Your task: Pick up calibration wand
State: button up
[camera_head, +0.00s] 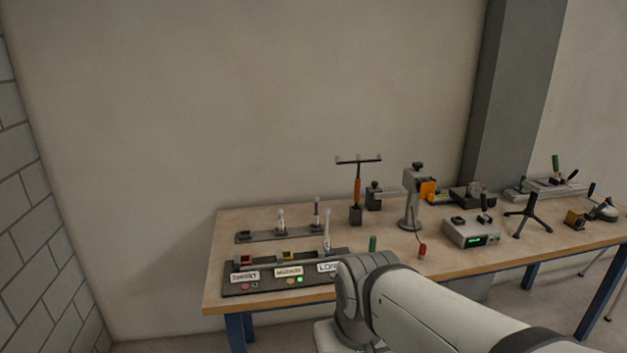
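The calibration wand appears to be the T-shaped tool with an orange handle (357,190) and a dark crossbar on top. It stands upright in a small dark block (355,215) near the back of the wooden workbench (225,280). My light grey arm reaches in from the lower right, in front of the bench. My gripper cannot be made out in this view. The arm hides part of the bench's front edge and the right end of the labelled panel.
A labelled panel (285,283) with buttons lies at the front left, a rack with upright pieces (275,234) behind it. A grey stand with an orange part (412,205) is right of the wand. A box with a green display (470,233) and a black tripod (527,212) stand farther right.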

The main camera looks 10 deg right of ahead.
aim_at(359, 157)
jog(key=u, duration=0.25)
jog(key=i, duration=1.05)
jog(key=z, duration=0.35)
